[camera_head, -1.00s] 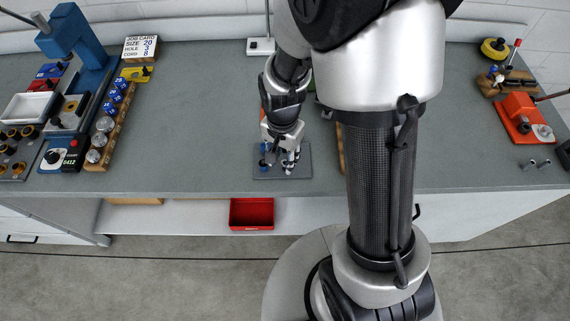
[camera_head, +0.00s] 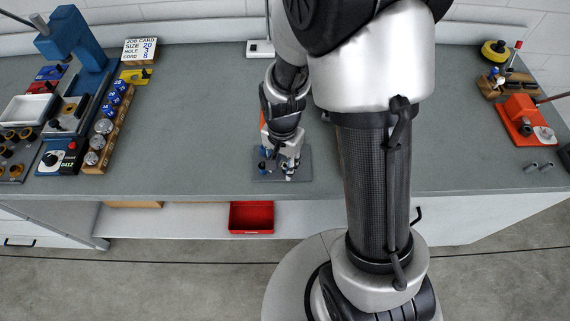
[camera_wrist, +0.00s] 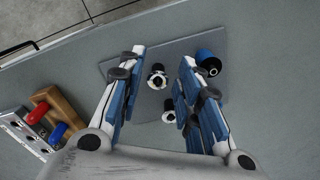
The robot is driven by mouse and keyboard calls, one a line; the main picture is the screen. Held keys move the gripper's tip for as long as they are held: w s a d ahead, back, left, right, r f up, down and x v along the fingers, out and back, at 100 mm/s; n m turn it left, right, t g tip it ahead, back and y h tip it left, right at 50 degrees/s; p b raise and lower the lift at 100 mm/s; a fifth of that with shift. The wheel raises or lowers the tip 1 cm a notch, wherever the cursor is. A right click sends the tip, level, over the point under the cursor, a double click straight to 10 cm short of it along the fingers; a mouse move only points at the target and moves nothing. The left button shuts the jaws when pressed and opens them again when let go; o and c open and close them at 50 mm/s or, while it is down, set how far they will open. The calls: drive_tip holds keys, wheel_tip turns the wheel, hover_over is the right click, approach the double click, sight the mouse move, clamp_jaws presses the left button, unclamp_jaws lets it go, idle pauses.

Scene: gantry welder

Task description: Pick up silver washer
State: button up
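My gripper (camera_head: 282,162) is over a grey plate (camera_head: 304,168) near the front of the bench. In the wrist view my gripper (camera_wrist: 162,62) is open, with one finger on each side of a small silver ring-shaped piece with a dark centre (camera_wrist: 157,78). This piece sits on the plate (camera_wrist: 180,47) between the fingers, with no clear contact. A second silver piece (camera_wrist: 169,117) is nearer the palm, also between the fingers. A blue cylinder with a dark top (camera_wrist: 208,62) stands just outside the right finger. I cannot tell for certain which silver piece is the washer.
A wooden block with red and blue parts (camera_wrist: 58,112) lies left of the gripper in the wrist view. A blue press (camera_head: 75,40) and a wooden rack (camera_head: 110,125) stand at left. An orange tool (camera_head: 522,120) is at right.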

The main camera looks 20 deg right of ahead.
drive_tip(key=shift+c, duration=0.4)
drive_tip(key=c, duration=0.3)
drive_tip(key=shift+c, duration=0.2)
